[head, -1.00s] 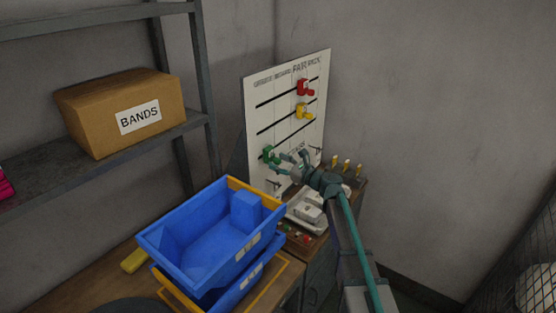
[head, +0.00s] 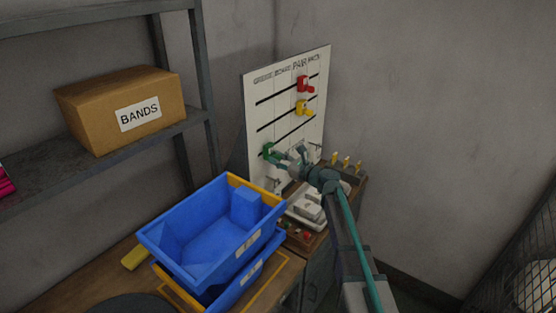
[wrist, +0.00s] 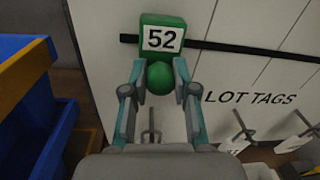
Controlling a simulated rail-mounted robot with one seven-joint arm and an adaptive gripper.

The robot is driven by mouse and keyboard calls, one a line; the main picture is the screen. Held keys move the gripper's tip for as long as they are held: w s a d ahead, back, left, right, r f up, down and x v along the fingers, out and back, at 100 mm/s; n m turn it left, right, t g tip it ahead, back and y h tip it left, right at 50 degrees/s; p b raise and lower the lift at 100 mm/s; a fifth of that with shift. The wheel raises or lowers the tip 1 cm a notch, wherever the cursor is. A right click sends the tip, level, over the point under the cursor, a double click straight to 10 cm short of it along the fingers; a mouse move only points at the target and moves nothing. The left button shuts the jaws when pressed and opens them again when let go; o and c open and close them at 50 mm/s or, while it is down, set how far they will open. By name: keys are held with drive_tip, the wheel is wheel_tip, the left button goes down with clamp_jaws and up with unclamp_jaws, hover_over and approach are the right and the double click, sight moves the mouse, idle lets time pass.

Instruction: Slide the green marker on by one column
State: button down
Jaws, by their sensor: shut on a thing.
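The green marker (head: 268,150) sits at the left end of the lowest black slot on the white board (head: 315,120). In the wrist view the marker (wrist: 163,32) carries a white label reading 52 and has a round green knob below it. My gripper (wrist: 160,72) is shut on this knob, one finger on each side. In the head view my gripper (head: 281,157) reaches the marker from the right. The slot (wrist: 250,48) runs on to the right of the marker and is clear in the wrist view.
A red marker (head: 303,85) and a yellow marker (head: 303,107) sit on the higher slots. Hooks marked LOT TAGS (wrist: 242,130) stick out below the slot. Stacked blue bins (head: 190,235) stand in front of the board. A BANDS box (head: 125,105) is on the shelf.

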drive_tip(key=w+d+b, duration=0.1)
drive_tip(key=w+d, duration=0.1)
drive_tip(key=w, duration=0.1)
drive_tip(key=w+d, duration=0.2)
drive_tip(key=w, duration=0.1)
drive_tip(key=w+d+b, duration=0.1)
drive_tip(key=w, duration=0.2)
drive_tip(key=shift+w+d+b, duration=0.35)
drive_tip(key=shift+d, duration=0.05)
drive_tip(key=shift+s, duration=0.1)
drive_tip(key=c, duration=0.9)
unclamp_jaws()
drive_tip(key=shift+s, duration=0.1)
drive_tip(key=v, duration=1.2)
